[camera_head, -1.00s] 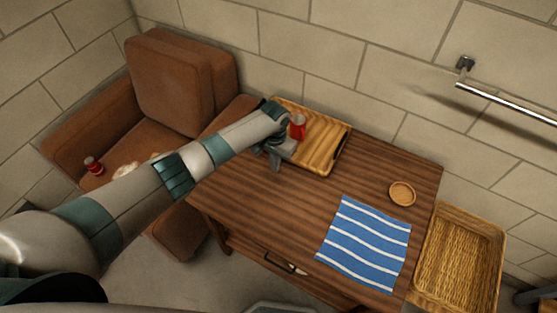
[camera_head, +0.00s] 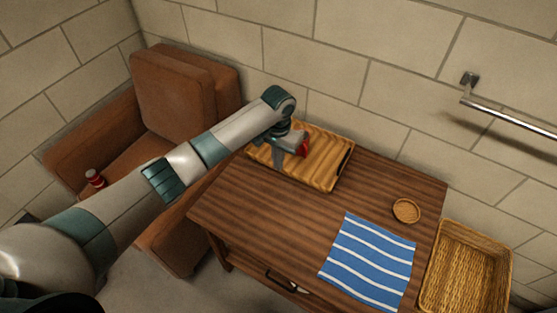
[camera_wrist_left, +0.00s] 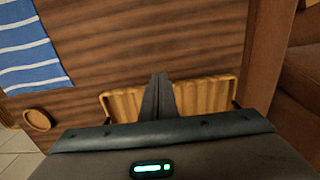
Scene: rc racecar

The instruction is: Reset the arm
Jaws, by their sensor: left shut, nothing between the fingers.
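My left arm reaches in from the left in the head view, and its gripper (camera_head: 288,142) is over the wooden tray (camera_head: 330,175), above the table's back left part. In the left wrist view the two fingers (camera_wrist_left: 158,97) are together with nothing between them, in front of the tray (camera_wrist_left: 205,97). A red can (camera_head: 304,149) stands on the tray right beside the gripper, partly hidden by it; I cannot tell if they touch. My right gripper is not in view.
A blue striped cloth (camera_head: 368,262) and a small round coaster (camera_head: 406,210) lie on the wooden table (camera_head: 270,215). A wicker basket (camera_head: 465,270) is at the right. A brown armchair (camera_head: 175,100) holds another red can (camera_head: 95,178). A metal rail (camera_head: 510,122) is on the wall.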

